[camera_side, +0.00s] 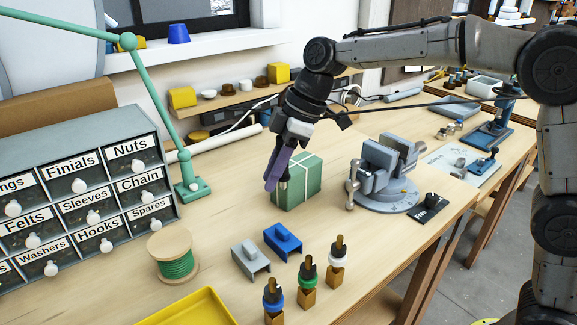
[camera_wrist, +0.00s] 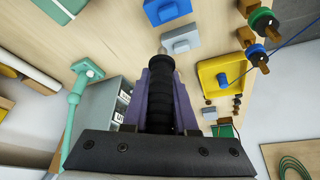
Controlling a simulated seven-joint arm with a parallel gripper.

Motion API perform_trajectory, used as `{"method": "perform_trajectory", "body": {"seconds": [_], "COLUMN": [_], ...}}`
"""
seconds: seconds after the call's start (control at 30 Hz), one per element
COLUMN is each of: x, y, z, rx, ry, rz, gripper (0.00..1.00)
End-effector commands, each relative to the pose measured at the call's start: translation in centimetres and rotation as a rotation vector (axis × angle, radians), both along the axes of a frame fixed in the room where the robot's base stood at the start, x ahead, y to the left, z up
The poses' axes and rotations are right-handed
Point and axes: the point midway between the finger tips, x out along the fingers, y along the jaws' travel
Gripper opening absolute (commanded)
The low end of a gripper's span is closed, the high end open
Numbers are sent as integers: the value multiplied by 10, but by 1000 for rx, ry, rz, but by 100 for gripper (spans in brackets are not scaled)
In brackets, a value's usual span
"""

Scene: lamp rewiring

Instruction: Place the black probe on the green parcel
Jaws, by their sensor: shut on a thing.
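My gripper (camera_side: 277,175) has purple fingers, shut on the black probe. In the wrist view, the gripper (camera_wrist: 161,80) holds the ribbed black probe (camera_wrist: 160,100) between its fingers, with the grey tip beyond them. In the side view, the fingers hide most of the probe, and only a short part (camera_side: 283,184) shows. The green parcel (camera_side: 306,180), tied with white ribbon, stands on the bench. The fingers overlap its left part in the side view. In the wrist view, the parcel (camera_wrist: 62,8) is cut off at the top left, apart from the probe's tip.
A grey vise (camera_side: 378,180) stands right of the parcel. Blue (camera_side: 283,241) and grey (camera_side: 250,260) brackets lie in front, near several ringed pieces on wooden blocks (camera_side: 307,297). A green lamp base (camera_side: 193,189), wire spool (camera_side: 174,260), drawer cabinet (camera_side: 75,195) and yellow tray (camera_side: 190,312) are left.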

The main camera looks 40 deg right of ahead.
Motion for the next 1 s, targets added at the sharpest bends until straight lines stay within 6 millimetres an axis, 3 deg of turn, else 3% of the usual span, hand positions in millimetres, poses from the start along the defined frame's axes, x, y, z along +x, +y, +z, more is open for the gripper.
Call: {"method": "perform_trajectory", "body": {"seconds": [0.3, 0.43, 0.67, 1.0], "x": [-18, -20, -9, 65], "y": [-101, -128, -143, -136], "z": [63, 77, 76, 43], "rx": [8, 9, 13, 13], "ry": [-9, -8, -6, -7], "rz": [-91, -153, -191, -189], "gripper": [0, 0, 0, 0]}}
